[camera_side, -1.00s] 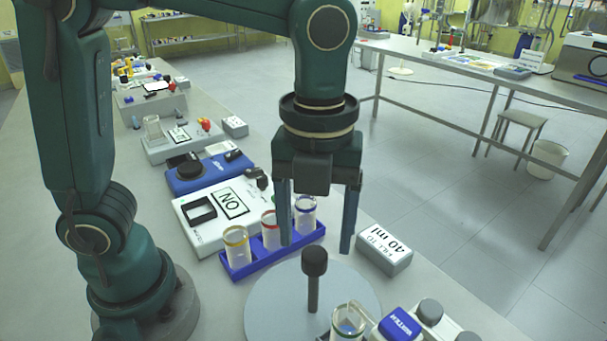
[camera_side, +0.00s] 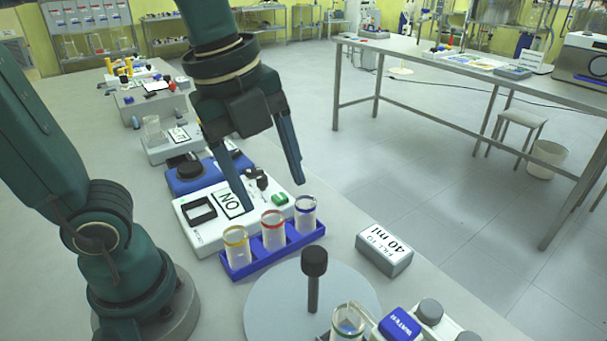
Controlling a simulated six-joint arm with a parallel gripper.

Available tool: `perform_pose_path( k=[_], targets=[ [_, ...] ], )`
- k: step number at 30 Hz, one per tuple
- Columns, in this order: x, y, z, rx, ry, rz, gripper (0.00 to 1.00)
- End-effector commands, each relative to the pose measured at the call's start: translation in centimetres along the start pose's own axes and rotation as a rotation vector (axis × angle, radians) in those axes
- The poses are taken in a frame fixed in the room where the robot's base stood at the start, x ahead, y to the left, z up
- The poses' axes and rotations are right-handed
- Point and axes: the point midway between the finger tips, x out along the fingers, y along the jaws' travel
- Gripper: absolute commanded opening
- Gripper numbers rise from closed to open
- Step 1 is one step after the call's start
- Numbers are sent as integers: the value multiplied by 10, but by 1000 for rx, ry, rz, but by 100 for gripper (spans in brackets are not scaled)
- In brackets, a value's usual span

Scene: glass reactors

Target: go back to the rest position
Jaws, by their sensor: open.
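My gripper (camera_side: 274,196) is open and empty. It hangs tilted in the air, its two fingers spread apart, and appears above the white device with the "NO" label (camera_side: 205,238). The fingertips look to be above and behind the blue rack (camera_side: 262,262). The rack holds three glass reactors upright: one with a yellow ring (camera_side: 236,248), one with a red ring (camera_side: 273,232) and one with a blue ring (camera_side: 305,216).
A round grey plate (camera_side: 270,305) with a black-topped post (camera_side: 314,270) stands in front. A "40 ml" block (camera_side: 384,248) sits right of the rack. A glass vessel (camera_side: 347,322) and a blue "WATER" block (camera_side: 399,325) are at the front. A blue device (camera_side: 190,175) stands behind.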

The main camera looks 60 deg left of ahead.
Motion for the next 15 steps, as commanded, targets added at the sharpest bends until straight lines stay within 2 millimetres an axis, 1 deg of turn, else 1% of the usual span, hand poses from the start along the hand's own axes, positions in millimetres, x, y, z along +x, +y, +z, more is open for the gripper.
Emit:
perform_pose_path(
  k=[1,3,9,12,15],
  targets=[
    [0,7,7,-156,-6,-40,72],
    [2,15,14,-379,-5,-88,72],
    [16,33,26,-982,38,-198,72],
    [24,39,29,-1243,74,-230,72],
    [32,42,29,-1445,106,-238,72]
  ],
)
